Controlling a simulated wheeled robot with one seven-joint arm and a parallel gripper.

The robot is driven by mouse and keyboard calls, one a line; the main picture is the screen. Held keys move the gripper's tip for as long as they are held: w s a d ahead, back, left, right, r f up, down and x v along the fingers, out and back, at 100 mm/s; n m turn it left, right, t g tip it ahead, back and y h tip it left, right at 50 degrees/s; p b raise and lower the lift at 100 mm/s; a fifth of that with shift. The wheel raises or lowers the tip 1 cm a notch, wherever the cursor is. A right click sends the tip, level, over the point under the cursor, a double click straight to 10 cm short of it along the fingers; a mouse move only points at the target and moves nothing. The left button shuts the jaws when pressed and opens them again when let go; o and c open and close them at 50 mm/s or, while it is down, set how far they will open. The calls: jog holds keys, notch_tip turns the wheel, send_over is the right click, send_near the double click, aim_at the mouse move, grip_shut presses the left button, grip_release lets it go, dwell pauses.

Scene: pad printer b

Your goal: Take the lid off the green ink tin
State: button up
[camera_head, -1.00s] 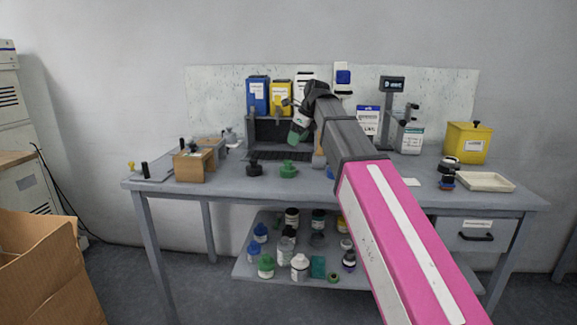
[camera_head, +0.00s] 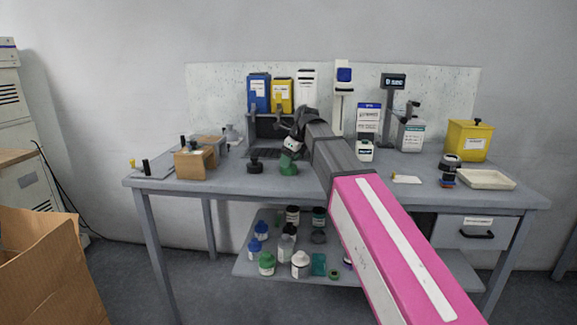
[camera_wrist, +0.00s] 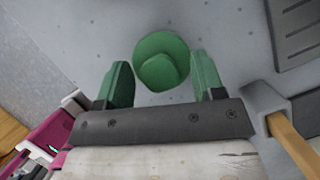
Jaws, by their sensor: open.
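The green ink tin (camera_head: 289,170) stands on the bench near its front, left of the middle. In the wrist view its round green lid (camera_wrist: 152,48) with a raised knob shows from above. My gripper (camera_head: 290,157) is just above the tin, pointing down and tilted. In the wrist view its green fingers (camera_wrist: 160,62) are open, one on each side of the knob, with gaps between. I cannot tell how far the fingertips are above the lid. The tin's body is mostly hidden under the lid in the wrist view.
A brown wooden box (camera_head: 195,164) is further left. A small white jar (camera_head: 365,151) stands right of my arm, and a cream tray (camera_head: 487,180) lies at the right end. Several bottles fill the lower shelf.

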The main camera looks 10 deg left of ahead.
jog(key=c, duration=1)
jog(key=shift+r, duration=0.15)
